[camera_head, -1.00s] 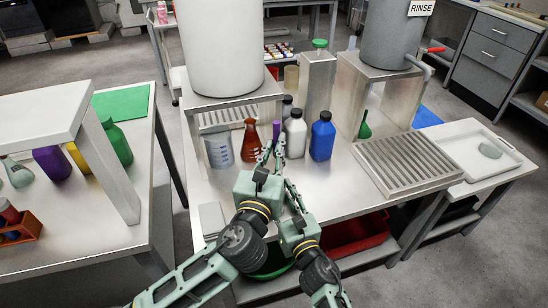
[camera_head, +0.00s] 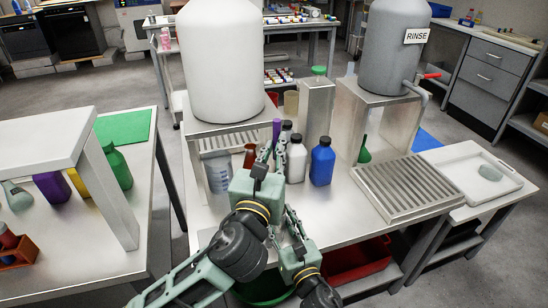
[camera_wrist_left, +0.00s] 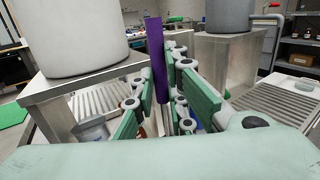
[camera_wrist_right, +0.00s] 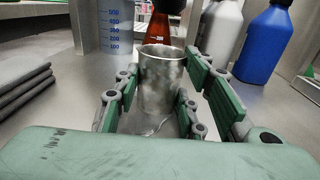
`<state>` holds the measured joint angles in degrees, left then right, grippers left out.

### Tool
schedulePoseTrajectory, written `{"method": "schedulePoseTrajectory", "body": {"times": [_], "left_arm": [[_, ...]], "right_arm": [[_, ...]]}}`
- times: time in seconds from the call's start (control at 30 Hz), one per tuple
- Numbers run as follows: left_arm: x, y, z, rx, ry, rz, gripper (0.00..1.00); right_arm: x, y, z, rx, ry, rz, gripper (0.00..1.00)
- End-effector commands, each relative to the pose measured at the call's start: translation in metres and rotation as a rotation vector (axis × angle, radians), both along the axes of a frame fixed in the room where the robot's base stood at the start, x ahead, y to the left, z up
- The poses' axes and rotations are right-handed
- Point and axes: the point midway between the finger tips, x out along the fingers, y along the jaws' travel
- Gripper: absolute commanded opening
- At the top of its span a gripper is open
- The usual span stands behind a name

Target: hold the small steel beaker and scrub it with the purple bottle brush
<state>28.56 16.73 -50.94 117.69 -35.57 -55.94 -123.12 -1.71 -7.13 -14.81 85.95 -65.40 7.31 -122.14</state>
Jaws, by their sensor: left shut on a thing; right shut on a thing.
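The purple bottle brush (camera_wrist_left: 157,60) stands roughly upright between the fingers of my left gripper (camera_wrist_left: 163,95), which is shut on it. In the head view its purple tip (camera_head: 277,128) shows above my left gripper (camera_head: 268,158), over the steel table. The small steel beaker (camera_wrist_right: 162,82) is upright between the fingers of my right gripper (camera_wrist_right: 163,92), which is shut on it. Its open rim faces up, and I see no brush inside it. In the head view my right gripper (camera_head: 285,222) is lower and nearer, and the beaker is hidden there behind my arms.
A graduated plastic beaker (camera_head: 218,172), an amber flask (camera_wrist_right: 172,30), a white bottle (camera_head: 296,160) and a blue bottle (camera_head: 321,162) stand behind the grippers. A slatted drain rack (camera_head: 405,188) lies right. Folded grey cloths (camera_wrist_right: 22,80) lie left. A white tank (camera_head: 222,60) stands behind.

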Motion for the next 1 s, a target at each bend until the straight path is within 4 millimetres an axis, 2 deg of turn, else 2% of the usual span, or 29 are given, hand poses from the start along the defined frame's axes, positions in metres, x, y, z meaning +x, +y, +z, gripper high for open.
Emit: {"method": "schedulePoseTrajectory", "body": {"times": [0.43,0.47,0.5,0.7,1.0], "left_arm": [[-0.0001,-0.0003,0.0008,-0.001,-0.001,-0.001,0.0],[-0.0001,-0.0003,0.0008,-0.001,-0.001,-0.001,0.0],[-0.0001,-0.0003,0.0007,-0.001,-0.001,-0.001,0.0],[-0.0001,-0.0003,0.0007,-0.001,-0.001,-0.001,0.0],[-0.0001,-0.0003,0.0007,-0.001,-0.001,-0.001,0.0]], "right_arm": [[0.0,0.0,-0.0001,0.0,0.0,0.0,0.06],[0.0,0.0,-0.0001,0.0,0.0,0.0,0.4],[0.0,0.0,-0.0001,0.0,0.0,0.0,0.43],[0.0,0.0,0.0,0.0,0.0,0.0,0.59],[-0.0011,-0.0005,-0.0003,0.0,0.0,0.0,0.59]]}}
